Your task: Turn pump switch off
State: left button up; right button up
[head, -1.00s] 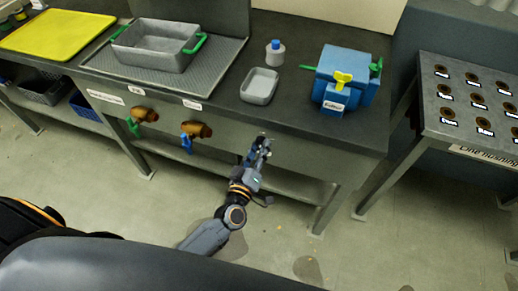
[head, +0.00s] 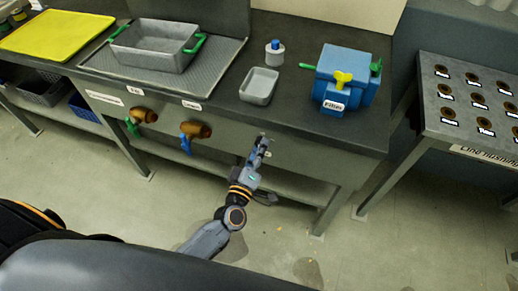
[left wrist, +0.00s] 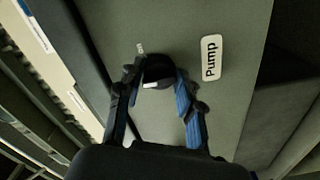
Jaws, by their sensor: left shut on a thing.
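The pump switch (left wrist: 158,68) is a dark round knob with a white mark on the grey front panel. It shows in the left wrist view beside a white label (left wrist: 211,58) reading "Pump". My left gripper (left wrist: 155,82) has one finger on each side of the knob and is shut on it. In the head view my left gripper (head: 261,142) is at the front panel of the bench, below the counter edge, and it hides the knob. My right gripper is not in view.
On the counter (head: 215,113) are a blue filter box (head: 347,73) with a yellow handle, a small grey tray (head: 259,86), a bottle (head: 274,54) and a grey bin (head: 155,46). Two brown valves (head: 195,130) stick out of the panel left of my gripper.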

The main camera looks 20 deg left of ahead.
pick_arm(q)
jog(key=o, duration=1.2)
jog(key=shift+c, duration=0.2)
jog(key=s, duration=1.2)
jog(key=shift+a, duration=0.25)
